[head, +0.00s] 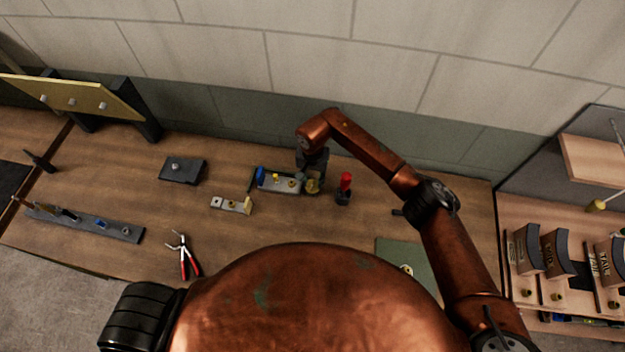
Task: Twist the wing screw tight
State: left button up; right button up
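My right gripper (312,178) reaches down from the copper arm at the middle of the bench, at the right end of a small grey fixture (279,184). The fixture carries a blue part, a yellow part and brass-coloured pieces. A round brass-coloured piece (313,187) sits right below the gripper, touching it or very close to it. Which piece is the wing screw is too small to tell. The fingers are dark and small, so I cannot tell whether they are open or shut. My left gripper is not in view.
A red-topped tool (345,183) stands just right of the gripper. A small block with brass pieces (231,205) lies in front of the fixture. Red-handled pliers (184,257), a dark plate (182,170) and a long grey strip (85,224) lie leftward. A green mat (397,252) lies right.

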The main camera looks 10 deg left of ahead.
jog(key=shift+f, duration=0.35)
jog(key=shift+c, duration=0.4)
grip_shut()
